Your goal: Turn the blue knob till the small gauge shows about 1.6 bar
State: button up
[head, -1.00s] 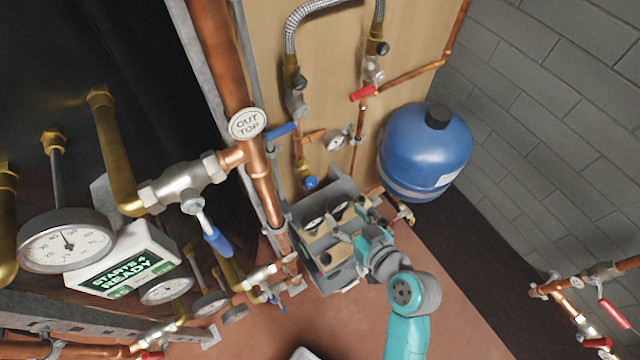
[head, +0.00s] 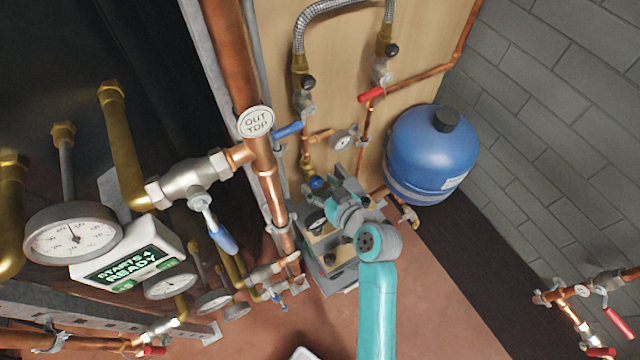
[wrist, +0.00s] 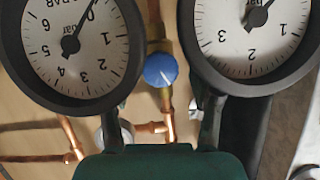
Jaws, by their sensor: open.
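The round blue knob (wrist: 161,70) shows in the wrist view, on a brass fitting, with a pale mark on its face. In the head view the knob (head: 317,183) sits low on the copper pipe. A small gauge (head: 343,138) is above and right of it; its reading is too small to tell. My gripper (wrist: 161,97) is open, its dark fingers left and right below the knob, apart from it. In the head view my gripper (head: 338,200) is partly hidden by the wrist.
Two black-rimmed dials flank the knob in the wrist view: the left dial (wrist: 100,45) reads near 0, the right dial (wrist: 235,45) is cut off. A grey box (head: 338,277) is below my wrist. A blue tank (head: 430,150) stands right; a thick copper pipe (head: 235,60) runs left.

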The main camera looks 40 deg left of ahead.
jog(key=shift+a+f, duration=0.15)
jog(key=shift+a, duration=0.05)
jog(key=c, duration=1.1)
jog(key=shift+w+m+g, duration=0.1)
jog(key=shift+m+g, duration=0.2)
jog(key=shift+m, duration=0.2)
jog(key=shift+c, duration=0.2)
jog(key=o, duration=1.1)
jog(key=shift+o, duration=0.2)
jog(key=v, duration=1.2)
